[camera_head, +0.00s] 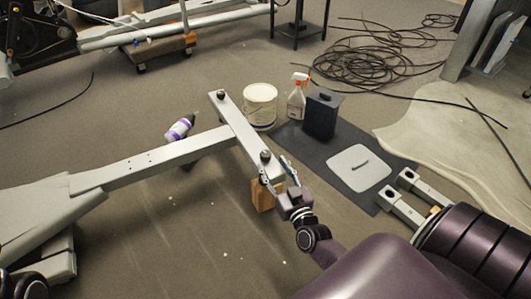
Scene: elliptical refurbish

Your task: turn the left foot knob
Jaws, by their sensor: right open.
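A pale grey foot bar (238,122) crosses the end of a long grey beam (150,160). A dark round knob (265,156) stands on the bar's near end, and another dark knob (220,94) stands on its far end. My right gripper (276,168) is open at the near end of the bar, just beside the near knob. Its fingers are spread, one over the bar's end and one to its right. I cannot tell whether a finger touches the knob or bar. My left gripper is out of view.
A wooden block (262,196) is under the near end. A purple-labelled bottle (179,128), white bucket (260,104), spray bottle (297,97) and black container (321,115) stand nearby. A dark mat (318,156) holds a pale plate (359,167). Cables (375,60) lie behind.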

